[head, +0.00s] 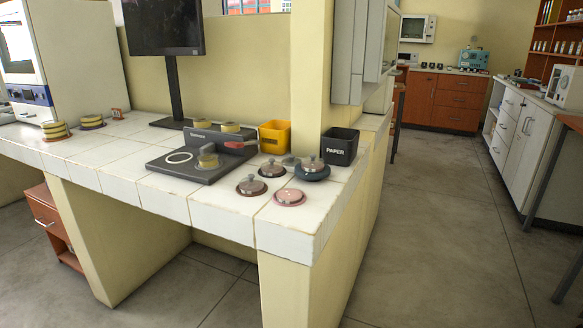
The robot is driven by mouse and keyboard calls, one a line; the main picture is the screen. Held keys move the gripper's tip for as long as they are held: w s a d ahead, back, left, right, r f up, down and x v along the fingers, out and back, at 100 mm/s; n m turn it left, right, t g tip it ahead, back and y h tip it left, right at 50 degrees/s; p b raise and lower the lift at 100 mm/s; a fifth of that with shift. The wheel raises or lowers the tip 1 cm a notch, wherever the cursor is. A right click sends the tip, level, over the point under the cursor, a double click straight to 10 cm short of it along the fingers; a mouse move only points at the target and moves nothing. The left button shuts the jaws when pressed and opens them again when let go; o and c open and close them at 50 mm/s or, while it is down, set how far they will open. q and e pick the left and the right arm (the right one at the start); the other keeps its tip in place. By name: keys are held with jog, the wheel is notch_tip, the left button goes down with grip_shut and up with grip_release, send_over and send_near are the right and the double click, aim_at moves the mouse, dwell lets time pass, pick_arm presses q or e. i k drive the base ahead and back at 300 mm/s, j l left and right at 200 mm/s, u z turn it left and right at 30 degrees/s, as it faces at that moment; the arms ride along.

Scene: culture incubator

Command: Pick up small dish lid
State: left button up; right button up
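Several round lidded dishes with knobs stand near the counter's front right corner. They are a brown dish (251,187), a dark reddish one (272,170), a larger dark blue-grey one with a handle (312,173) and a low pink one (289,198). A small grey lid-like piece (290,160) lies behind them. I cannot tell which of these is the small dish lid. Neither of my grippers is in view.
The white tiled counter (225,212) ends at a right edge beside open floor (440,240). A dark flat device (203,165) with yellow-banded pieces stands left of the dishes. A yellow bin (274,137), a black PAPER bin (339,147) and a pillar (312,70) stand behind.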

aim_at(292, 160)
jog(key=i+j+z, duration=0.2)
jog(key=i+j, duration=0.2)
jog(key=j, duration=0.25)
jog(key=i+j+z, duration=0.1)
jog(key=i+j, duration=0.25)
jog(key=j, duration=0.3)
jog(key=i+j+z, duration=0.15)
jog(key=j, duration=0.2)
